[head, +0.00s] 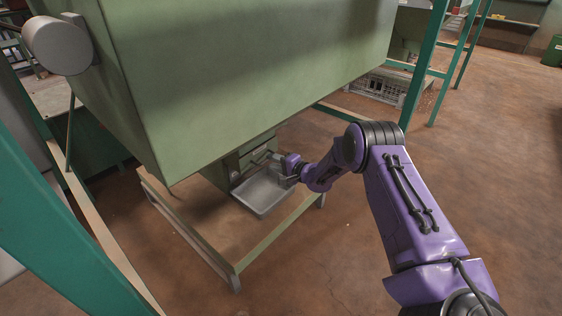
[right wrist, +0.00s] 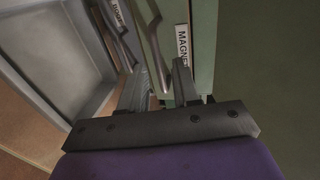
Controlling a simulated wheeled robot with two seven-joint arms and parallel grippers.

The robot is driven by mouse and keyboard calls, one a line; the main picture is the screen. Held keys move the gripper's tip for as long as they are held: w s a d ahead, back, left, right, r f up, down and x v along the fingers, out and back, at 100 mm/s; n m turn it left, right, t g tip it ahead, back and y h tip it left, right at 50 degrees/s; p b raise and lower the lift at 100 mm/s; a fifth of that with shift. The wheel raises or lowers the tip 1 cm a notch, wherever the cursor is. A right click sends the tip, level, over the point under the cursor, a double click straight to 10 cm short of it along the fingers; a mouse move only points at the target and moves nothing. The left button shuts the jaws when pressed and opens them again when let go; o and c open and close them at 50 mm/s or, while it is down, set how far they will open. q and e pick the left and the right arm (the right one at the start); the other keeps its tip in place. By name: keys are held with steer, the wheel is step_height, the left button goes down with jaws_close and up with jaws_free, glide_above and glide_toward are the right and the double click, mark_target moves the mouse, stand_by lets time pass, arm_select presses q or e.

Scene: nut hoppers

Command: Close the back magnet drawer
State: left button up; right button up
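In the right wrist view, a green panel carries a white label reading "MAGNE…" (right wrist: 183,46), its end cut off by my gripper. A grey bar handle (right wrist: 153,45) stands on this panel. My right gripper (right wrist: 160,72) has its two fingers apart, with the lower end of the handle between them; I cannot tell whether they touch it. In the head view, the right gripper (head: 280,170) is at the hopper's lower housing (head: 240,158), under the big green body. The drawer's opening is hidden, and I cannot tell how far out it is. My left gripper is out of view.
A grey metal tray (head: 263,192) lies just below the gripper. The large green hopper (head: 230,75) overhangs. A green frame rail (head: 275,232) runs in front. The floor at right is clear.

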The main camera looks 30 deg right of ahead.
steer(key=p+v, duration=0.1)
steer(key=v, duration=0.5)
steer(key=shift+s, duration=0.1)
